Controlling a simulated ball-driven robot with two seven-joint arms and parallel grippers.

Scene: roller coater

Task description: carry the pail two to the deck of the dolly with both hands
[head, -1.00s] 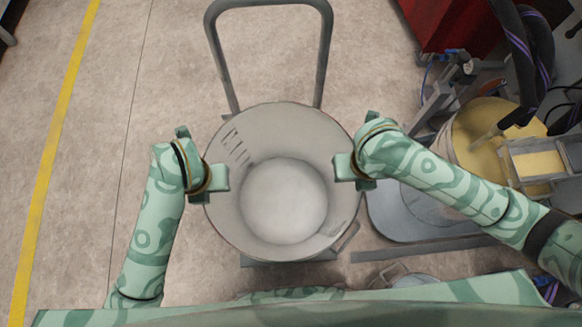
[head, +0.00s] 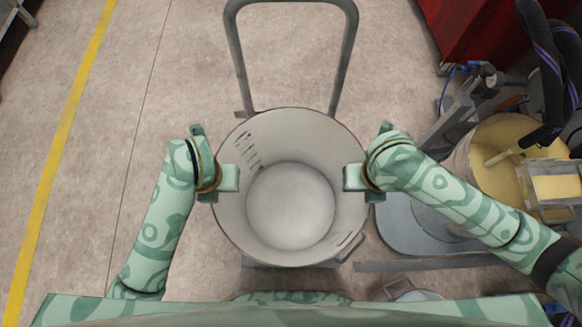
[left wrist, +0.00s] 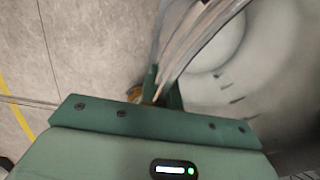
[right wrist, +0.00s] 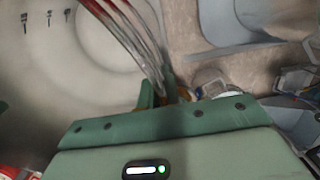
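The large grey pail two (head: 235,215), open-topped with a pale round bottom, is between my two grippers, over the dolly. The dolly's tall grey handle (head: 236,60) rises behind the pail; a strip of its deck (head: 290,265) shows below the pail's near side. Whether the pail touches the deck is hidden. My left gripper (head: 226,178) is at the pail's left rim, my right gripper (head: 358,177) at its right rim. In the left wrist view the pail wall (left wrist: 195,40) runs between the fingers; in the right wrist view (right wrist: 125,40) likewise. Both look shut on it.
A yellow-topped container (head: 505,130) with a tray (head: 558,188) beside it stands right, among dark hoses and a grey plate (head: 405,225). A small pail (head: 410,290) sits near my body. A red cabinet (head: 480,35) is back right. Floor at left is clear.

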